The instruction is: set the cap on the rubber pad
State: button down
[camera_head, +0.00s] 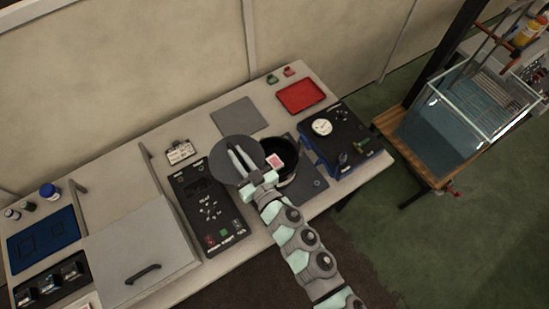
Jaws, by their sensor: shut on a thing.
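The cap is a round dark-grey disc (224,170) in the head view. My gripper (240,160) reaches across it, with its pale fingers over the disc, and is shut on it. The exact grip point is too small to make out. A flat grey square (237,117), which looks like the rubber pad, lies bare on the bench just behind the cap. An open black cylinder (291,150) stands right of the cap, with a small red-and-white label inside. My wrist partly hides the cylinder's near left side.
A black control panel (212,222) lies left of the cylinder. A blue-black gauge box (341,139) stands to its right. A red tray (301,96) lies at the back right. A small clipboard-like card (180,151) is left of the cap.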

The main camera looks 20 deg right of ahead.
jog(key=w+d+r+b, duration=0.1)
jog(key=d+r, duration=0.2)
jog(key=d, duration=0.4)
jog(key=w+d+r+b, duration=0.2)
jog(key=d, duration=0.4)
jog(key=shift+w+d+r+h, duration=0.15)
jog(key=shift+d+r+h, duration=0.15)
jog(key=shift+d+r, duration=0.1)
jog(key=shift+a+f+b, duration=0.1)
jog(key=shift+f+b, duration=4)
jog(key=shift+f, duration=5.75)
jog(key=shift+f, duration=0.1)
